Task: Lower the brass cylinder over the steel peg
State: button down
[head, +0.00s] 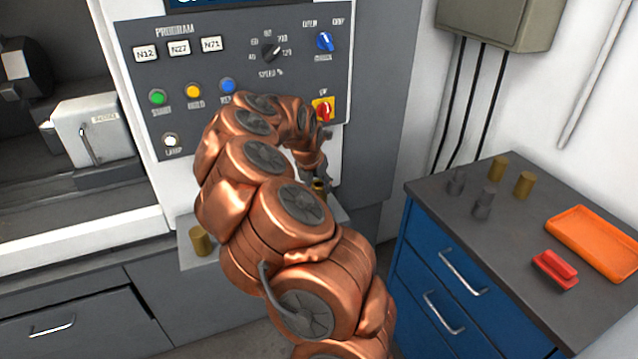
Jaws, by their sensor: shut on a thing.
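My gripper (318,178) is beyond the bend of my copper-coloured arm, in front of the machine panel. It is shut on a small brass cylinder (319,187), of which only a little shows. They are over or near the right part of a grey ledge (335,212); the height above it cannot be told. No steel peg can be made out on the ledge, and my arm hides its middle. Another brass cylinder (200,240) stands upright at the ledge's left end.
On the dark top of the blue drawer cabinet (540,270) stand two brass cylinders (524,185) and two grey cylindrical pieces (484,204). An orange tray (596,240) and a red block-like object (555,270) lie there too. The control panel (235,75) rises close behind my gripper.

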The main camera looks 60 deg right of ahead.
aim_at(318, 192)
jog(key=shift+f+p, duration=0.7)
jog(key=shift+f, duration=0.85)
dwell(0.6)
jog(key=shift+c, duration=2.1)
grip_release()
jog(key=v, duration=1.2)
jog(key=shift+s, duration=0.1)
